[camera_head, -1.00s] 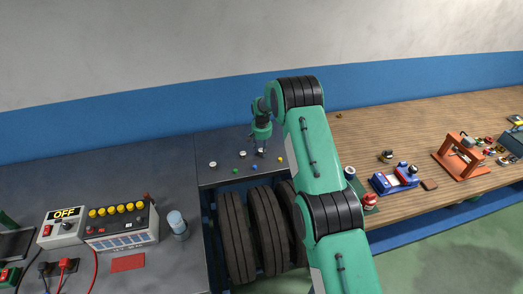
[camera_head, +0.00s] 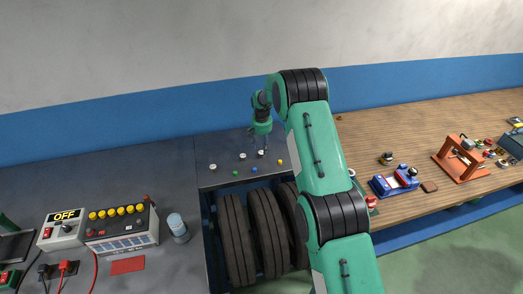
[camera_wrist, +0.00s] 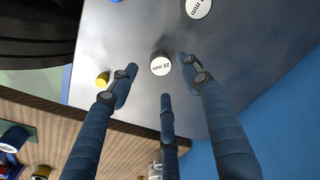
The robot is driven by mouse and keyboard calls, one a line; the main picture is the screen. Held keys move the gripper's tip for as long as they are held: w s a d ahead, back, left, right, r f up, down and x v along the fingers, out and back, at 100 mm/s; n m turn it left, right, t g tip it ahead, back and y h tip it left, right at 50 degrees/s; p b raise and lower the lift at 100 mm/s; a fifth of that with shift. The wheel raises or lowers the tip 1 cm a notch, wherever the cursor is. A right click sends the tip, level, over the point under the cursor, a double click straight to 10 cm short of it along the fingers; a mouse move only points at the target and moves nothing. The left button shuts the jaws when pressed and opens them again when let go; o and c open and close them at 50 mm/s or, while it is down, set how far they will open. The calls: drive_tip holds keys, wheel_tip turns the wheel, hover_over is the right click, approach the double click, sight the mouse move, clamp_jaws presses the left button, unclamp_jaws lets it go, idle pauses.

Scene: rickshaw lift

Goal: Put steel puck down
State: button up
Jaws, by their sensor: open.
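A small dark puck with a white labelled top (camera_wrist: 161,65) stands upright on the grey metal bench top (camera_wrist: 135,30), between and just beyond my fingertips in the wrist view. It also shows below my gripper in the head view (camera_head: 261,153). My gripper (camera_wrist: 165,85) has its three fingers spread open and holds nothing. In the head view my gripper (camera_head: 262,140) hangs above the bench. A second white-topped puck (camera_wrist: 198,8) is partly cut off at the top of the wrist view. The pictures do not show which puck is steel.
A yellow piece (camera_wrist: 102,78) stands near one finger. Green (camera_head: 235,173) and blue (camera_head: 254,170) pieces and two more white-topped pucks (camera_head: 213,166) (camera_head: 242,156) stand nearby. A wooden bench (camera_head: 400,125) adjoins on the right.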

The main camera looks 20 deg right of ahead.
sight(262, 154)
wheel_tip(262, 154, up, 7)
drive_tip(key=shift+s, duration=0.35)
drive_tip(key=shift+a+r, duration=0.1)
drive_tip(key=shift+r, duration=0.05)
idle(0.5)
